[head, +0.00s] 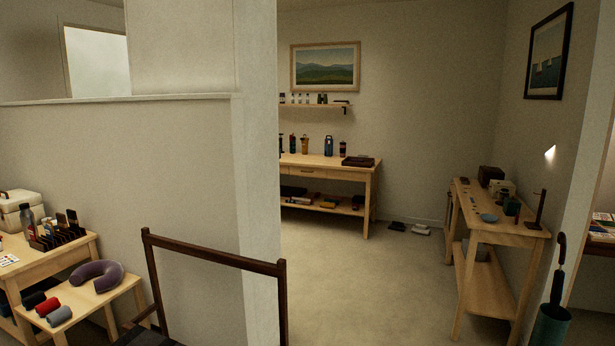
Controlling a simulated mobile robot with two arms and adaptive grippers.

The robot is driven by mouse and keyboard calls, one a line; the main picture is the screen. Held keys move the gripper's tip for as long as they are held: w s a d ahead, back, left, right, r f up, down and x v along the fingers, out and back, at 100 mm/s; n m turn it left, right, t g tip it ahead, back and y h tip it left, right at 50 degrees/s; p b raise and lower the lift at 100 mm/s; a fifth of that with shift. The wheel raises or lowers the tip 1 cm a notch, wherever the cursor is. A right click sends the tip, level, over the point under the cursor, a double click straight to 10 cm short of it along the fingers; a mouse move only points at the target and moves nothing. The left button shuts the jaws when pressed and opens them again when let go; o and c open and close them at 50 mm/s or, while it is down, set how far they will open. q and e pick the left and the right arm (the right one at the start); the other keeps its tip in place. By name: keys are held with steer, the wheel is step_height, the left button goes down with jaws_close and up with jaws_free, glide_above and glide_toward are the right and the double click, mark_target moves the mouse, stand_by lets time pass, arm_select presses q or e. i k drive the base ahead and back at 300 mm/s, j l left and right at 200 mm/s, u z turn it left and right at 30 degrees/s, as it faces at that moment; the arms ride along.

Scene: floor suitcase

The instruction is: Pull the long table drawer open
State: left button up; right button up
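A long wooden table (326,162) stands against the far wall in the head view, partly hidden on its left by the white partition. A drawer front (308,173) shows under its top and looks shut. Bottles, a dark tray and other small items stand on the tabletop, and a lower shelf holds more. Neither of my grippers is in view.
A half-height partition (130,180) and a dark wooden chair (215,256) stand in front. A narrow side table (497,229) lines the right wall, with an umbrella stand (551,326) nearer. The floor (375,285) between is clear. Shoes (410,228) lie by the far wall.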

mark_target(299, 170)
steer(key=i+l+z, duration=0.3)
steer(key=i, duration=0.35)
steer(key=i+z, duration=0.25)
steer(key=i, duration=0.4)
steer(key=i+u, duration=0.1)
steer(key=i, duration=0.5)
steer(key=i+l+u, duration=0.1)
steer(key=i, duration=0.45)
steer(key=i+l, duration=0.15)
steer(key=i, duration=0.4)
steer(key=i+l+u, duration=0.15)
steer(key=i, duration=0.45)
steer(key=i+j+u, duration=0.15)
steer(key=i+u, duration=0.15)
steer(key=i, duration=1)
steer(key=i+l+u, duration=0.3)
steer(key=i, duration=0.95)
steer(key=j, duration=0.1)
